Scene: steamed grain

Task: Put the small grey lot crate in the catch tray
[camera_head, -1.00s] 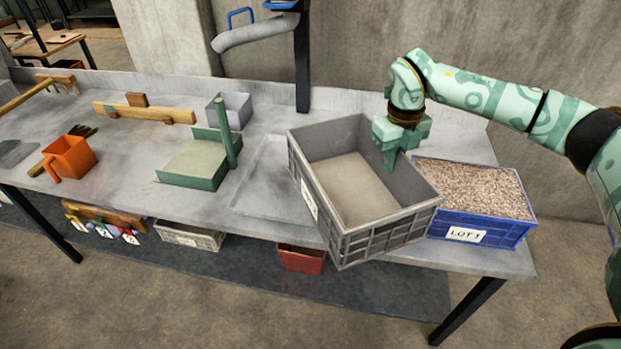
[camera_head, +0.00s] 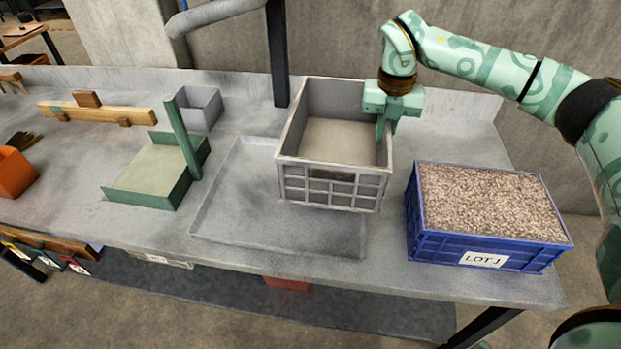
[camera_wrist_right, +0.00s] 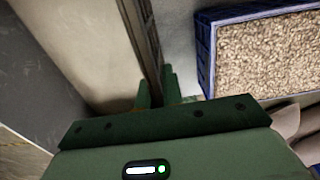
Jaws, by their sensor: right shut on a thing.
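The grey lot crate (camera_head: 330,187) is empty and roughly upright over the back right part of the flat grey catch tray (camera_head: 250,222). I cannot tell whether it touches the tray or hangs a little above it. Its right side seems to reach past the tray's right edge. My right gripper (camera_head: 387,128) is shut on the crate's right wall, one finger inside and one outside. In the right wrist view the crate wall (camera_wrist_right: 148,45) runs between the fingers (camera_wrist_right: 158,92). The crate hides the tray's back right corner. My left gripper is out of view.
A green tray with a post (camera_head: 155,170) and a small grey bin (camera_head: 200,105) stand left. A dark upright post (camera_head: 278,55) rises behind. The tray's front left is bare.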

